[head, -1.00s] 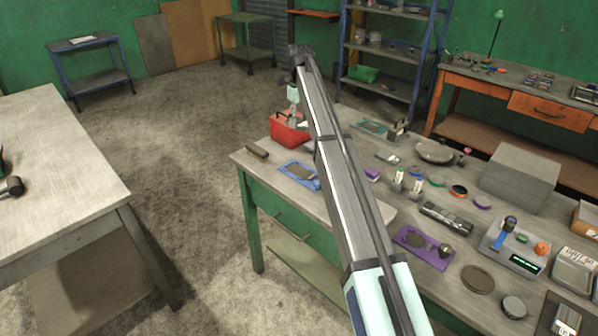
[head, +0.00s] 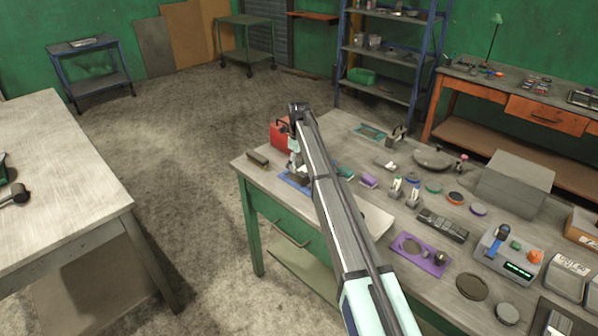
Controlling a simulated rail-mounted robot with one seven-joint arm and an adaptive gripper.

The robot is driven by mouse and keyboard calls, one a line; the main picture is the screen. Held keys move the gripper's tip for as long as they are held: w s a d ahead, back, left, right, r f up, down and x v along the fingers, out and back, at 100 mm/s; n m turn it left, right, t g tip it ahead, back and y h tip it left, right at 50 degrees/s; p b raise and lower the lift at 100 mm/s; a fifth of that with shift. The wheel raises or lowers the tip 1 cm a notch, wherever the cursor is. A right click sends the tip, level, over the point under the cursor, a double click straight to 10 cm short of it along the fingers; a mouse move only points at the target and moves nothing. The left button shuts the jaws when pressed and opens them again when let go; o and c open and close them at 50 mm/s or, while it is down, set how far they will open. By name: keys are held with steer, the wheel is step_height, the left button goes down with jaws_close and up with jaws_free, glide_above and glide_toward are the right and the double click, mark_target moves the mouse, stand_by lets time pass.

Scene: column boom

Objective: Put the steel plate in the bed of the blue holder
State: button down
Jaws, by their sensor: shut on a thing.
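The blue holder (head: 288,181) lies flat near the left end of the green workbench's top. Only parts of its blue rim show; my gripper and arm hide the rest, including its bed. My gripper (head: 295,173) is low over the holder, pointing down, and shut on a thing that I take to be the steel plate. The plate is too small and too covered for me to make out its edges or tilt. I cannot tell whether it touches the holder.
A red box (head: 281,134) stands just behind the holder. A dark block (head: 258,158) lies to its left near the bench edge. A green piece (head: 346,172) and a purple block (head: 369,181) lie to its right. More tools and parts crowd the bench's right.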

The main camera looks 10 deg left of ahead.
mark_target(299, 167)
steer(key=shift+f+p, duration=0.55)
steer(key=shift+f, duration=1.55)
steer(key=shift+c, duration=1.6)
jaws_free()
steer(key=shift+f, duration=0.15)
step_height(299, 167, up, 12)
steer(key=b, duration=0.3)
steer(key=shift+b, duration=0.35)
